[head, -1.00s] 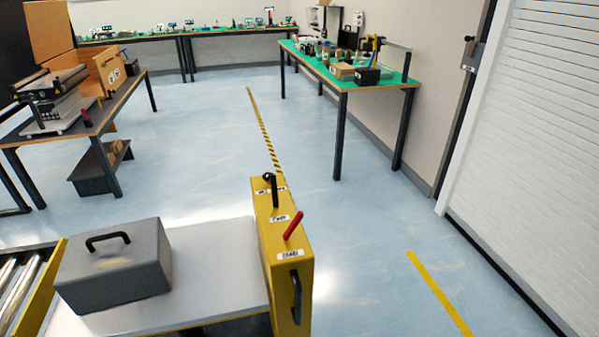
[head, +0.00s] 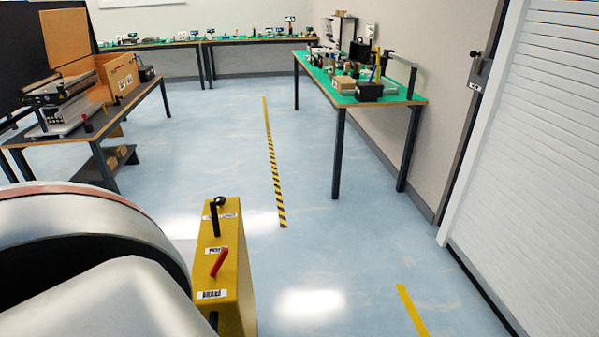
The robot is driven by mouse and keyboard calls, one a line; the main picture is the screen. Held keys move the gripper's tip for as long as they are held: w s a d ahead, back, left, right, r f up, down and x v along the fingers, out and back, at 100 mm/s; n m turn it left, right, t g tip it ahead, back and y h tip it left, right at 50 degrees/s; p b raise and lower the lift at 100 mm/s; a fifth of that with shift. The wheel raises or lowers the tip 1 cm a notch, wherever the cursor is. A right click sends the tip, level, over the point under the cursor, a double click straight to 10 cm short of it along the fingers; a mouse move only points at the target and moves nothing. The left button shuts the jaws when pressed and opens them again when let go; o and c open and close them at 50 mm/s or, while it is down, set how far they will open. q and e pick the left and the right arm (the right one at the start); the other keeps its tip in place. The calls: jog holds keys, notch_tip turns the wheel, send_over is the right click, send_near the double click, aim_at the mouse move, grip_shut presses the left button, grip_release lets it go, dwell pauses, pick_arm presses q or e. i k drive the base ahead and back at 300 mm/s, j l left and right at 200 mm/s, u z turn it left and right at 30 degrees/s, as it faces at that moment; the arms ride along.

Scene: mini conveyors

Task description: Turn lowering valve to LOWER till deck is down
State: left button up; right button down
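The yellow control box (head: 238,290) stands at the lower centre. A black lever with a round knob (head: 215,215) stands upright at its far end, beside a white label too small to read surely. A red lever (head: 219,262) nearer me leans up and to the right, between two more small labels. I cannot tell from the labels which lever is the lowering valve. A big silver and black link of my arm fills the lower left and hides the deck. Neither gripper is in view, and no gripper shows at the levers.
A dark table (head: 150,88) with a machine and cardboard box stands at the left. The floor (head: 330,250) right of the box is clear, with striped tape (head: 272,165).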

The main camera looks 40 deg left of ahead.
aim_at(220, 201)
jog(key=i+l, duration=0.15)
jog(key=i, duration=0.25)
jog(key=i+l, duration=0.15)
jog(key=i, duration=0.25)
jog(key=i+l+z, duration=0.1)
jog(key=i, duration=0.35)
jog(key=i+u, duration=0.2)
jog(key=u, duration=0.3)
jog(key=i+u, duration=0.2)
jog(key=u, duration=0.25)
jog(key=i+l+u, duration=0.2)
jog(key=u, duration=0.3)
jog(key=i+l+u, duration=0.1)
jog(key=u, duration=0.3)
jog(key=i+l+u, duration=0.25)
jog(key=u, duration=0.15)
jog(key=i+l+u, duration=0.15)
jog(key=u, duration=0.25)
jog(key=l, duration=0.05)
